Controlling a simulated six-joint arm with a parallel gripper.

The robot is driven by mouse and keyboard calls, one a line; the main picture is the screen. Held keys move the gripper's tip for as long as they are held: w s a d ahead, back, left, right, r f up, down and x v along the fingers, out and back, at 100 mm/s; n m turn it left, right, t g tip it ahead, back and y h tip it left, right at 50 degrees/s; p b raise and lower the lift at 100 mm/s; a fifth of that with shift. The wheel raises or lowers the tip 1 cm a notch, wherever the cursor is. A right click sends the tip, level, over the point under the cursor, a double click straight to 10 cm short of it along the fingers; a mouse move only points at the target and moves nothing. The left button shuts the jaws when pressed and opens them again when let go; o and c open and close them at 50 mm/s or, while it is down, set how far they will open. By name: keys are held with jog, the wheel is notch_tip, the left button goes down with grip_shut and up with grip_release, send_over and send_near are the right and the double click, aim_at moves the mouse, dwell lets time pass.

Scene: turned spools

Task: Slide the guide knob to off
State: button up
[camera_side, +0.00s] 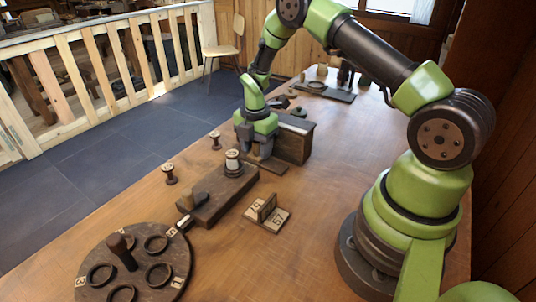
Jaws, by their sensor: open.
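A long dark wooden base (222,200) lies on the table left of my gripper. A spool with pale thread (233,163) stands upright on its far end. A small brown upright piece (201,197) sits nearer its front end and may be the guide knob; I cannot tell for sure. A small pale label (184,221) is at the base's front end. My gripper (262,160) points down, open, beyond the spool and beside a dark wooden box. Nothing shows between its fingers, though their tips are small and partly unclear.
The dark wooden box (294,143) stands right of my gripper. A round board (110,285) with rings and an upright handle (122,250) is at front left. Two small spools (169,174) (215,140) stand near the left edge. A numbered wooden stand (267,215) sits mid-table. Table to its front is clear.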

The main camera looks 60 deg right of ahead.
jog(key=shift+r, duration=3.45)
grip_shut()
jog(key=shift+r, duration=2)
